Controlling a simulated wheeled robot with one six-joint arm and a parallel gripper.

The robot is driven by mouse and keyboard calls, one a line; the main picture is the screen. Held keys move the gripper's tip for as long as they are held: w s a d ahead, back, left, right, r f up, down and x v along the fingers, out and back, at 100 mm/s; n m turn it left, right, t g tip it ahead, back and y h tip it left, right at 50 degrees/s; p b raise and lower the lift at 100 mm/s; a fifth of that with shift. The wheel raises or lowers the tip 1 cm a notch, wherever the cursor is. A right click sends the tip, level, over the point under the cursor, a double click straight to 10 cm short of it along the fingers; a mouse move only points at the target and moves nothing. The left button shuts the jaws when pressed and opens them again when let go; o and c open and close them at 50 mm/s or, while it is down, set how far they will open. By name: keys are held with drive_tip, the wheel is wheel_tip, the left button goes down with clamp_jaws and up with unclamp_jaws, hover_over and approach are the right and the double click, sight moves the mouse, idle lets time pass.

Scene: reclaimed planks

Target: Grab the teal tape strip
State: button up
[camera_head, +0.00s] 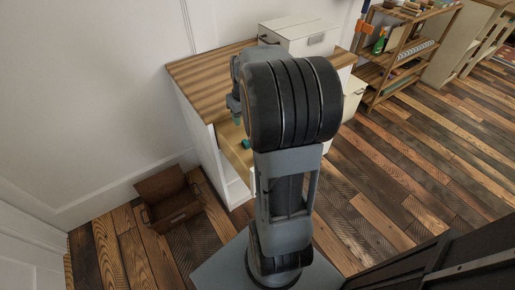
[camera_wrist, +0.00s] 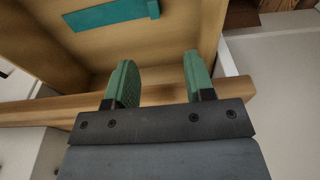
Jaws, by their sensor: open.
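The teal tape strip (camera_wrist: 110,14) lies flat on the wooden floor of an open drawer (camera_wrist: 160,105), at the top of the wrist view. Its right end looks a little darker and thicker. In the head view a small teal patch (camera_head: 246,144) shows inside the drawer (camera_head: 234,152), partly hidden by my arm. My gripper (camera_wrist: 159,70) is open and empty, with its two green fingers over the drawer's front edge. The strip is beyond the fingertips and a little left, with a gap between them. In the head view my gripper is mostly hidden behind my arm.
The drawer belongs to a white cabinet with a wooden top (camera_head: 205,68). A white box with drawers (camera_head: 298,35) stands on it. An open brown crate (camera_head: 170,200) sits on the plank floor at left. A wooden shelf (camera_head: 400,60) stands at back right. Floor at right is clear.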

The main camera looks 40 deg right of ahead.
sight(245, 142)
drive_tip(key=f+b, duration=0.1)
drive_tip(key=f, duration=0.4)
drive_tip(key=w+d+f+b, duration=0.1)
drive_tip(key=f+b, duration=0.1)
drive_tip(key=f, duration=0.3)
drive_tip(key=w+f+b, duration=0.1)
drive_tip(key=f, duration=0.3)
drive_tip(key=shift+d+f+b, duration=0.2)
drive_tip(key=shift+f+b, duration=0.15)
drive_tip(key=shift+f, duration=0.05)
drive_tip(key=shift+c, duration=0.3)
clamp_jaws()
